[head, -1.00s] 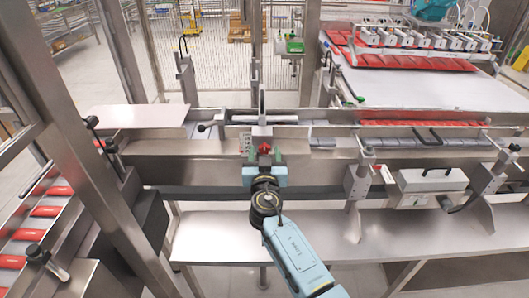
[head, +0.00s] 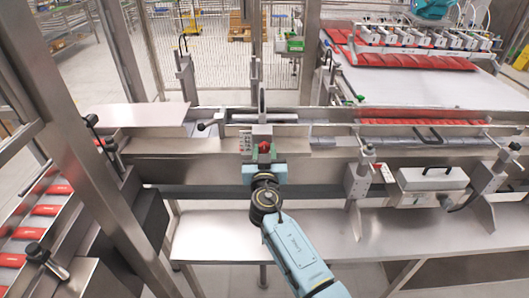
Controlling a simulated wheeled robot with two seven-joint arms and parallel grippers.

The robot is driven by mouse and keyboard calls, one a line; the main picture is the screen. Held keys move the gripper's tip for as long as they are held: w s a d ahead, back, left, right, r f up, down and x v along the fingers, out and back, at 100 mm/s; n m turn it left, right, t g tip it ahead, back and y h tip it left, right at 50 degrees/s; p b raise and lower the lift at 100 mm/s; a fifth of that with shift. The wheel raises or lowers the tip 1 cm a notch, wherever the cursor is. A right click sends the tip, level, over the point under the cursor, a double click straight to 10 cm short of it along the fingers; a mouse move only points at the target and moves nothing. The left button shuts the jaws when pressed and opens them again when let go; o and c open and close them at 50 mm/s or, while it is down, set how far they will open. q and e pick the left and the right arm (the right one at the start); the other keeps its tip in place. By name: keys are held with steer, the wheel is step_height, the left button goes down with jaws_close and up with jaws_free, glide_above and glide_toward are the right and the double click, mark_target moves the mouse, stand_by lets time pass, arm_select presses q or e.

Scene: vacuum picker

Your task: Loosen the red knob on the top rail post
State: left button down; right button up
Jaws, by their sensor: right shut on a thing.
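The red knob (head: 264,146) sits low on the front of the upright grey post (head: 262,128), which rises from the top rail (head: 210,146) near the middle of the head view. My right gripper (head: 264,154) reaches up to it from below, with its blue-grey body just in front of the rail. My left gripper is not in view.
A black-handled lever (head: 208,125) stands left of the post. A clamp bracket (head: 362,180) and a white box with a black handle (head: 432,182) are at the right. Red packs (head: 44,210) lie on the left conveyor. The grey shelf (head: 215,235) below is clear.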

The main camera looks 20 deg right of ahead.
steer(key=n+b, duration=0.1)
steer(key=n, duration=0.1)
steer(key=shift+a+f+n, duration=0.1)
steer(key=shift+f+n, duration=0.05)
steer(key=shift+n, duration=0.15)
steer(key=n+b, duration=0.1)
steer(key=n, duration=0.2)
steer(key=shift+n, duration=0.3)
steer(key=n+b, duration=0.1)
steer(key=n, duration=0.2)
steer(key=shift+n, duration=0.3)
steer(key=n, duration=0.3)
steer(key=shift+n, duration=0.3)
steer(key=n+p, duration=0.1)
steer(key=n, duration=0.2)
steer(key=shift+n, duration=0.4)
steer(key=n+p, duration=0.1)
steer(key=n, duration=0.3)
steer(key=shift+f, duration=0.1)
steer(key=n+p, duration=0.2)
steer(key=n, duration=0.3)
steer(key=shift+f+n+p, duration=0.15)
steer(key=shift+n+p, duration=0.65)
steer(key=shift+n, duration=0.8)
